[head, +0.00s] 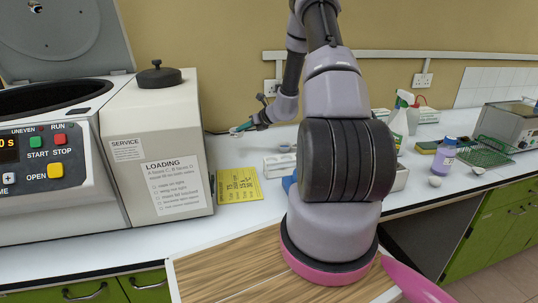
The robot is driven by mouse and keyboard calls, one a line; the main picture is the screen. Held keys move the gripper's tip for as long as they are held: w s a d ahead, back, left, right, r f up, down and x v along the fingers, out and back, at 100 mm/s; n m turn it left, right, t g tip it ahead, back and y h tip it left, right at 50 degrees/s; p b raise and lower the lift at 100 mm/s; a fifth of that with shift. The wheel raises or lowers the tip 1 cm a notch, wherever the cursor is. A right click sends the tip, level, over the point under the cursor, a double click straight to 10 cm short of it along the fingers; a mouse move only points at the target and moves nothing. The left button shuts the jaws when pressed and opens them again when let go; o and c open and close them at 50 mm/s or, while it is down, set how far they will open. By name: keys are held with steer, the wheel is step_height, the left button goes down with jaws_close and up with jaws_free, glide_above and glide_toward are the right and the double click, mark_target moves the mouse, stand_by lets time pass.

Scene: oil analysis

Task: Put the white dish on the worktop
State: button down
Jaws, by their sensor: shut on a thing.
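My gripper (246,126) is at the back of the worktop (230,160), right of the large white machine. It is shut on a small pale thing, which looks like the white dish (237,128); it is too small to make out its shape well. The dish appears near the worktop's back edge, and I cannot tell whether it touches the surface. My arm hides part of the worktop's middle.
The white machine (155,140) with a black knob and raised lid fills the left. A yellow card (239,186) and a small white box (279,166) lie in front of my gripper. A spray bottle (400,120), purple-labelled jar (444,157) and green rack (484,152) stand right.

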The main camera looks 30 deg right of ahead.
mark_target(245, 152)
step_height(245, 152, down, 8)
steer(key=shift+f, duration=0.1)
stand_by(0.4)
steer(key=c, duration=0.9)
jaws_free()
steer(key=shift+f, duration=0.1)
